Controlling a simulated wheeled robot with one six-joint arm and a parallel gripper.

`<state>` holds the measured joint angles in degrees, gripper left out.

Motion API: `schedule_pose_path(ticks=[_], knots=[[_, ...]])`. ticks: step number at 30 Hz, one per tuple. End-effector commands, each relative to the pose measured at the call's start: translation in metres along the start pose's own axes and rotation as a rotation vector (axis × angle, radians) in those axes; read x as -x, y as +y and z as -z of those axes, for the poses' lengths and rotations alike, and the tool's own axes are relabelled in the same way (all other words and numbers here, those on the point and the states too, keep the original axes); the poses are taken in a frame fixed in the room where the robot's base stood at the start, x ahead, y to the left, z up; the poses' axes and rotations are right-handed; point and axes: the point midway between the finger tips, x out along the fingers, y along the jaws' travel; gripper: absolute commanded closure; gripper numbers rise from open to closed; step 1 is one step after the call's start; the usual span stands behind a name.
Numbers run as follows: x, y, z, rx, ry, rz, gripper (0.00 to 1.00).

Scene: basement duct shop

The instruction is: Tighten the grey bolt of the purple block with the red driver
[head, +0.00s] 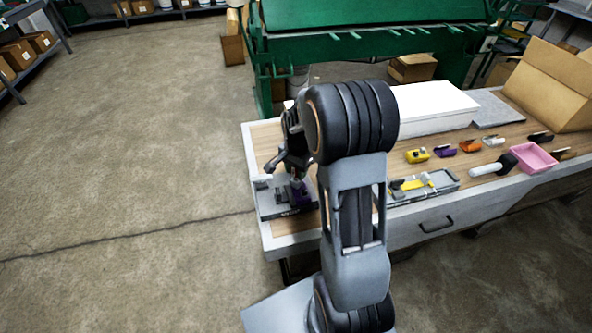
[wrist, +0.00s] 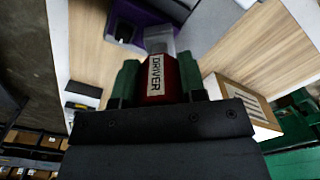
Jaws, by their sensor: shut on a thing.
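My gripper (wrist: 158,82) is shut on the red driver (wrist: 162,82), whose white label reads DRIVER. The driver's grey shank (wrist: 158,42) points away from my wrist, toward the purple block (wrist: 112,22). The purple block (head: 301,194) sits on a dark grey fixture (head: 267,209) at the left end of the workbench. In the head view my gripper (head: 294,172) is just above the block, partly hidden by my arm. The grey bolt cannot be made out, and I cannot tell whether the driver tip touches it.
On the workbench (head: 365,215) to the right are a grey tray (head: 448,185) with yellow pieces, small yellow, purple and orange blocks, a white-and-black tool (head: 490,168) and a pink bin (head: 535,158). A large cardboard box (head: 550,85) stands at the back right. Floor to the left is clear.

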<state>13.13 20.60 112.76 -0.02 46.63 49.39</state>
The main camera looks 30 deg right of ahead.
Motion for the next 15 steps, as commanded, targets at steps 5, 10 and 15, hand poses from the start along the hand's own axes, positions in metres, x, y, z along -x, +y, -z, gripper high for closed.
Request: schedule_pose_path(ticks=[5,10,15], knots=[[0.0006,-0.0003,0.0003,-0.012,0.001,0.001,0.85],[0.0006,-0.0004,0.0004,-0.038,0.001,0.001,0.85],[0.0005,-0.0006,0.0005,-0.209,0.001,0.001,0.85]])
